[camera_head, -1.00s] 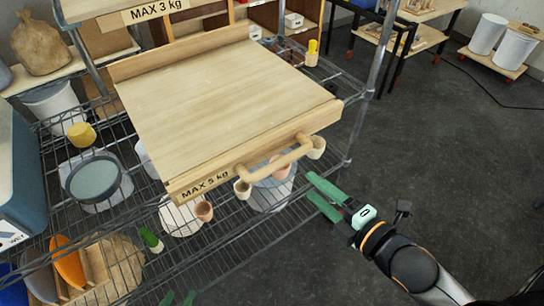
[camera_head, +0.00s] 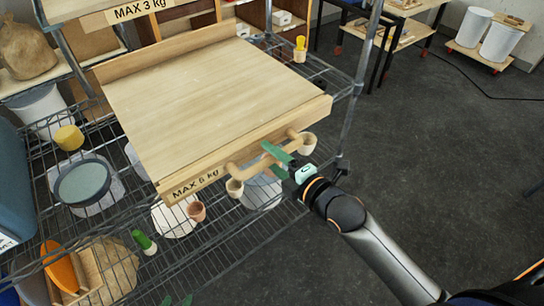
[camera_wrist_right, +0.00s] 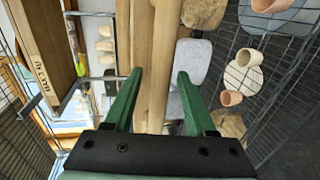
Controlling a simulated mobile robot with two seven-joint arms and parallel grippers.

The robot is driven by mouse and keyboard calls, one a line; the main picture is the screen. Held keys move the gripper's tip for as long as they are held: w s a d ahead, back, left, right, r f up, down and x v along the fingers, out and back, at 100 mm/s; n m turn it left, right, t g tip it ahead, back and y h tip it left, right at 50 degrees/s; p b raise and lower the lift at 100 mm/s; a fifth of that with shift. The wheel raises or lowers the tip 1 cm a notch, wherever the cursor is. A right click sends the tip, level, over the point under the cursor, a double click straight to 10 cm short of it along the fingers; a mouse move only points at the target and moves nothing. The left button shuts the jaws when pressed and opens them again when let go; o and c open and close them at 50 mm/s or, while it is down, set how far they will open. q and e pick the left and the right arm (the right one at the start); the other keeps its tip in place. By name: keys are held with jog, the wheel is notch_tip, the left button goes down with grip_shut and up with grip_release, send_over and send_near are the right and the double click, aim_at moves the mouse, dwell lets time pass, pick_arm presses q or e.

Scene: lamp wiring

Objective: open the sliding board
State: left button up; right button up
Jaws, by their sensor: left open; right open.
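The sliding board (camera_head: 200,95) is a pale wooden slab on the wire shelf, with a "MAX 5 kg" label (camera_head: 196,187) on its front edge. Its wooden bar handle (camera_head: 245,160) sticks out from that edge. My right gripper (camera_head: 271,160) is open at the handle, with one green finger above the bar and one below. In the right wrist view the wooden bar (camera_wrist_right: 160,70) runs between the two open fingers (camera_wrist_right: 157,95); contact cannot be told. My left gripper (camera_head: 178,300) is open, with only its green fingertips showing at the bottom edge.
Small pots (camera_head: 196,211) and a blue-grey bowl (camera_head: 83,182) stand on the wire shelf (camera_head: 215,235) below and beside the board. A metal post (camera_head: 350,110) rises at the shelf's right corner.

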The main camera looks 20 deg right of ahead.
jog(key=shift+w, duration=0.15)
grip_shut()
dwell(0.4)
dwell(1.0)
